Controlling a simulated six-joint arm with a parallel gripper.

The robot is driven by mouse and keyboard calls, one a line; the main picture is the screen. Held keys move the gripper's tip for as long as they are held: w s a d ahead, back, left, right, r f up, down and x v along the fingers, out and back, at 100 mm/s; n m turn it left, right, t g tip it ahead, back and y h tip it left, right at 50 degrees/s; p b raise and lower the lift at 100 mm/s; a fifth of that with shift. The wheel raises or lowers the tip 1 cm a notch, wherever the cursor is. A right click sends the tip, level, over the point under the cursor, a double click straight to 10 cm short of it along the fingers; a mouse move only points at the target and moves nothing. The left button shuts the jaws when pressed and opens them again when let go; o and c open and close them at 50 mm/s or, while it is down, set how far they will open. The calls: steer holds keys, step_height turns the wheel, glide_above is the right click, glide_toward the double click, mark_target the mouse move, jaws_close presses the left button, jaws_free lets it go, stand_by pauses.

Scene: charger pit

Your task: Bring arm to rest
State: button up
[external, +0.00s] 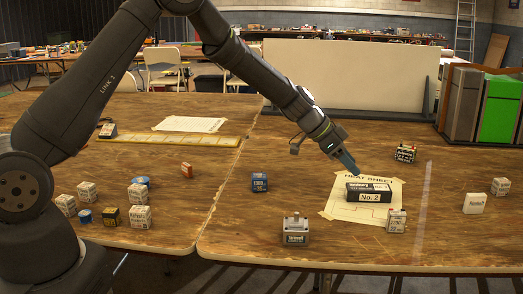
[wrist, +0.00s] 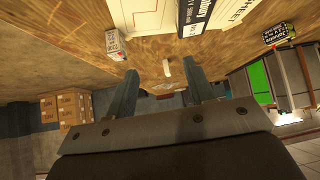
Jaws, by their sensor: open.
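My gripper (external: 347,162) is at the end of my outstretched arm, above the far part of the white heat sheet (external: 340,208) on the right table. In the wrist view my gripper (wrist: 158,80) shows two fingers spread apart with nothing between them. A black box marked "No. 2" (external: 370,197) lies on the heat sheet, just below and right of the fingertips in the external view. In the wrist view the sheet (wrist: 142,15) and the dark box (wrist: 193,14) are at the top edge, apart from the fingers.
Several boxes sit by my base. A white panel (external: 345,72) and a green bin (external: 499,112) stand behind.

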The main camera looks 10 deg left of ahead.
steer(key=w+a+n+t, duration=0.1)
steer(key=w+a, duration=1.5)
steer(key=a, duration=0.5)
steer(key=shift+w+a, duration=0.15)
steer(key=shift+w, duration=0.05)
steer(key=shift+o, duration=0.6)
